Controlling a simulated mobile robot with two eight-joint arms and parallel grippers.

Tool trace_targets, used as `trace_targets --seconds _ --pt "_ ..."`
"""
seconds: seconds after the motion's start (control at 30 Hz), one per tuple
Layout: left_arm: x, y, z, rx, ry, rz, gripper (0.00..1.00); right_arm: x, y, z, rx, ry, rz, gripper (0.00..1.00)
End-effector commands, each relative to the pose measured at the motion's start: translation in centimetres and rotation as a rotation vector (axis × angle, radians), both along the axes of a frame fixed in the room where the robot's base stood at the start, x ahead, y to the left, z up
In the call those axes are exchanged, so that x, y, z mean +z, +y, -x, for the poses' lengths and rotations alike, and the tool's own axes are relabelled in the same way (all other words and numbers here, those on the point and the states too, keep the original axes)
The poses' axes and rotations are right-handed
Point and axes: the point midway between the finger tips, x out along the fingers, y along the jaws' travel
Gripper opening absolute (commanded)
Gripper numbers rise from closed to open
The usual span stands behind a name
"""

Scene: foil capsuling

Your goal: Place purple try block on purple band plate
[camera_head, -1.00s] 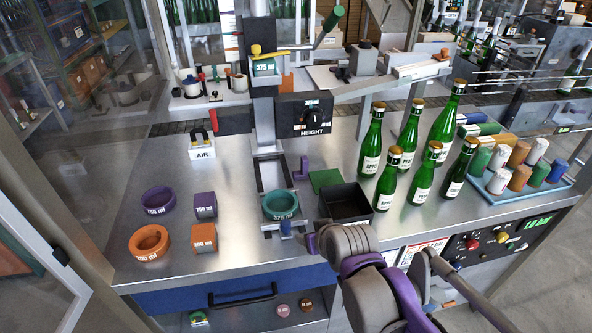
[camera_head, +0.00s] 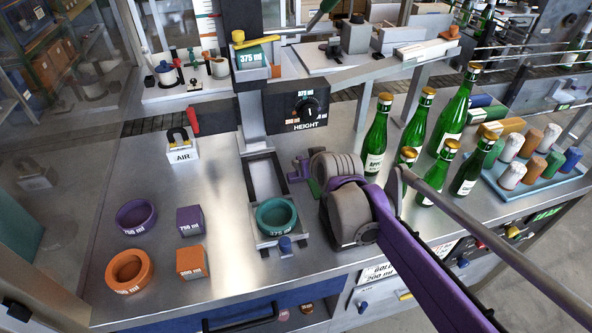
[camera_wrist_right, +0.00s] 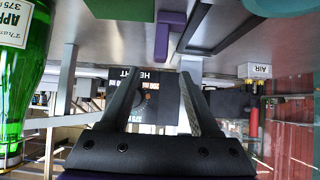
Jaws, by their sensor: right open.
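The purple try block (camera_head: 190,220), a cube marked 750 ml, stands on the left of the steel bench, right of a purple ring (camera_head: 136,217) also marked 750 ml. A white strip with coloured marks (camera_head: 203,18) stands at the top; I cannot tell whether it is the band plate. My right gripper (camera_wrist_right: 163,80) is open and empty in the right wrist view, facing the black HEIGHT box. In the head view it is mostly hidden by my arm, right of the machine's column and well away from the block. My left gripper is not in view.
An orange ring (camera_head: 130,272) and orange block (camera_head: 191,262) are nearby. A teal ring (camera_head: 277,215) sits at the machine's base; a teal block (camera_head: 251,57) is on its upper holder. Green bottles (camera_head: 377,140) stand at right. The HEIGHT box (camera_head: 300,104) projects from the column.

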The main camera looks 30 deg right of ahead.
Motion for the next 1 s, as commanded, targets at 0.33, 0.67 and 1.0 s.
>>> trace_targets --seconds 0.33,0.67,1.0 --pt "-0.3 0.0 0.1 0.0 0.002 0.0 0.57 -2.0 -0.6 -2.6 0.001 0.0 -0.001 0.62" --pt "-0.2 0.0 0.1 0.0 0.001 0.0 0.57 -4.5 -1.3 -5.7 0.0 0.0 0.0 0.62" --pt "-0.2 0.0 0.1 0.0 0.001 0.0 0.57 -5.1 -1.5 -6.3 0.0 0.0 0.0 0.62"
